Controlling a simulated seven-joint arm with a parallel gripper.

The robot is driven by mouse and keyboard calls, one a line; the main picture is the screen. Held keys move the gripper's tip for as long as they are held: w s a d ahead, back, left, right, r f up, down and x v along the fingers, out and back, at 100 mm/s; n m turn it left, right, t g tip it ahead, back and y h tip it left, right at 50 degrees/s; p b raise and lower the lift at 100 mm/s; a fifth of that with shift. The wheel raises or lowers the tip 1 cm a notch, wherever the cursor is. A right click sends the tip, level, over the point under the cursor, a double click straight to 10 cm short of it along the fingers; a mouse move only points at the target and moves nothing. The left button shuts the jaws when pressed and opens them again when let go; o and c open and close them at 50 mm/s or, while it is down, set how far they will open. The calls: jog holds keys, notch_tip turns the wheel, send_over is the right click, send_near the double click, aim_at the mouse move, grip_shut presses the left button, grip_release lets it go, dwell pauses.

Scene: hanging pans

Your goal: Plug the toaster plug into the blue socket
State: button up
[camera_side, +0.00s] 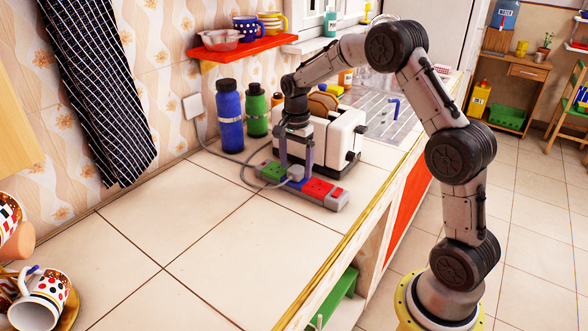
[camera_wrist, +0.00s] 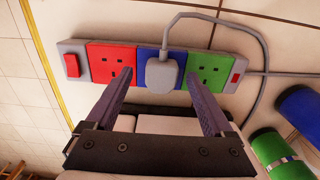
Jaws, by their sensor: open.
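The power strip (camera_side: 340,200) lies on the counter beside the toaster (camera_side: 342,140). In the wrist view it has a red socket (camera_wrist: 110,52), a blue socket (camera_wrist: 149,53) and a green socket (camera_wrist: 209,66). The light grey toaster plug (camera_wrist: 161,76) sits over the blue socket, upright in line with it, its cord looping up and right. It covers the socket's holes; I cannot tell how deep it sits. My gripper (camera_side: 296,172) is open above the strip, its fingers either side of the plug and apart from it. In the wrist view my gripper (camera_wrist: 166,73) spans from red to green.
A blue bottle (camera_side: 229,118) and a green bottle (camera_side: 256,112) stand behind the strip by the wall. The strip's cable runs to a wall outlet (camera_side: 193,105). The counter (camera_side: 190,235) in front is clear.

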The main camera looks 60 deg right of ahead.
jog(key=r, duration=0.6)
jog(key=shift+w+a, duration=0.1)
jog(key=shift+w, duration=0.2)
jog(key=shift+w+a+r+t, duration=0.1)
jog(key=shift+a+r+t, duration=0.15)
jog(key=shift+r+t, duration=0.05)
jog(key=s+a+r+n+t, duration=0.35)
jog(key=s+a+r, duration=0.7)
jog(key=r, duration=0.45)
jog(key=s+a+f+n, duration=0.1)
jog(key=s+f+n, duration=0.3)
jog(key=s+n, duration=0.3)
jog(key=s+a+f+n+t, duration=0.1)
jog(key=s+a+f+n, duration=0.1)
jog(key=s+f+n, duration=0.2)
jog(key=s+n, duration=0.3)
jog(key=s, duration=0.4)
jog(key=shift+s+a, duration=0.15)
jog(key=shift+a, duration=0.15)
